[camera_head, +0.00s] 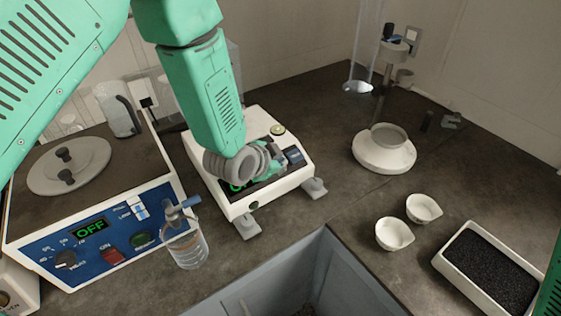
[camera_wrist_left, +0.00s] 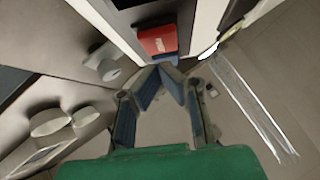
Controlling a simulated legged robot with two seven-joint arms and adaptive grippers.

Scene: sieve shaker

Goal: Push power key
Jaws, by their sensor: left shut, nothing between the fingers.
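The white boxy device (camera_head: 270,196) stands on the dark bench, with a dark panel and partly hidden green display letters on its front. My left gripper (camera_head: 284,160) is over this front panel and covers much of it. In the left wrist view, a red key (camera_wrist_left: 157,41) with small white lettering sits on a white body. The shut, empty fingertips of the left gripper (camera_wrist_left: 164,68) are just below the red key in that picture. I cannot tell whether they touch it. My right gripper is out of view.
Left of the device is a blue-fronted bath (camera_head: 75,262) reading OFF. A clear bottle (camera_head: 187,248) stands between them. Two white bowls (camera_head: 394,234) and a tray of black grains (camera_head: 452,265) are at right. A grey sink (camera_head: 287,262) opens in front.

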